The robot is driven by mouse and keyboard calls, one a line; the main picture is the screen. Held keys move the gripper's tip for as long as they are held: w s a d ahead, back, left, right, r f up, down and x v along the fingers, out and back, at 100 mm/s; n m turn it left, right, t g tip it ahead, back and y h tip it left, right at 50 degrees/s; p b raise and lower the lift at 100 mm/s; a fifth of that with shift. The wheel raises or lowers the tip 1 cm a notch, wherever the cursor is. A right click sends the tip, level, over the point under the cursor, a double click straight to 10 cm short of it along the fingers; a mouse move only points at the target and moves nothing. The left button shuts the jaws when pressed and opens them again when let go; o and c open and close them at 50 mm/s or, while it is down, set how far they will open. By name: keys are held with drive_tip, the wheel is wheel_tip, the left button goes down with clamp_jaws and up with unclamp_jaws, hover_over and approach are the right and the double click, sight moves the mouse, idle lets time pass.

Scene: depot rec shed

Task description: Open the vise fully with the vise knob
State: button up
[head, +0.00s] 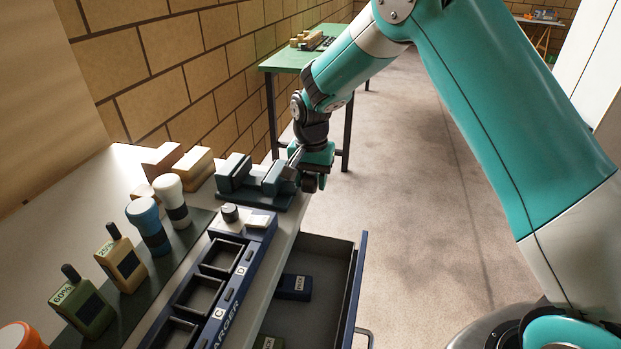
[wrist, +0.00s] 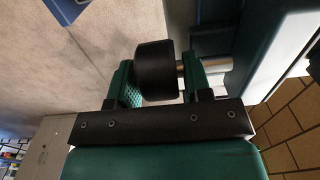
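The blue-grey vise (head: 262,186) stands near the edge of the workbench, with a visible gap between its jaws. Its black knob (wrist: 155,70) sits on a metal shaft in the wrist view, where part of the vise body (wrist: 255,50) shows at the right. My gripper (head: 312,178) is at the vise's right end in the head view. In the wrist view my gripper's green fingers (wrist: 162,84) are apart, one on each side of the knob. A gap shows between the knob and the right finger; contact at the left finger is unclear.
A blue charger tray (head: 215,280) with empty bays lies in front of the vise. An open drawer (head: 325,260) juts out below the bench. Wooden blocks (head: 190,165) and several bottles stand on the left. A green table (head: 290,60) is behind; the floor at right is clear.

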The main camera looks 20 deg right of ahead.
drive_tip(key=c, duration=0.6)
drive_tip(key=shift+b, duration=0.35)
drive_tip(key=t+h+b, duration=0.1)
drive_tip(key=t+b, duration=0.1)
drive_tip(key=b, duration=0.1)
drive_tip(key=t+h+b, duration=0.2)
drive_tip(key=b, duration=0.1)
drive_tip(key=shift+s+a+f+t, duration=0.1)
drive_tip(key=shift+a+f+t, duration=0.1)
drive_tip(key=shift+t, duration=0.2)
drive_tip(key=t+h+b, duration=0.1)
drive_tip(key=t+b, duration=0.1)
drive_tip(key=b, duration=0.2)
drive_tip(key=shift+s+r+h, duration=0.1)
drive_tip(key=shift+h, duration=0.2)
drive_tip(key=shift+r+t+h+b, duration=0.2)
drive_tip(key=shift+t+h+b, duration=0.4)
drive_tip(key=shift+b, duration=0.65)
drive_tip(key=shift+r, duration=0.1)
drive_tip(key=o, duration=0.9)
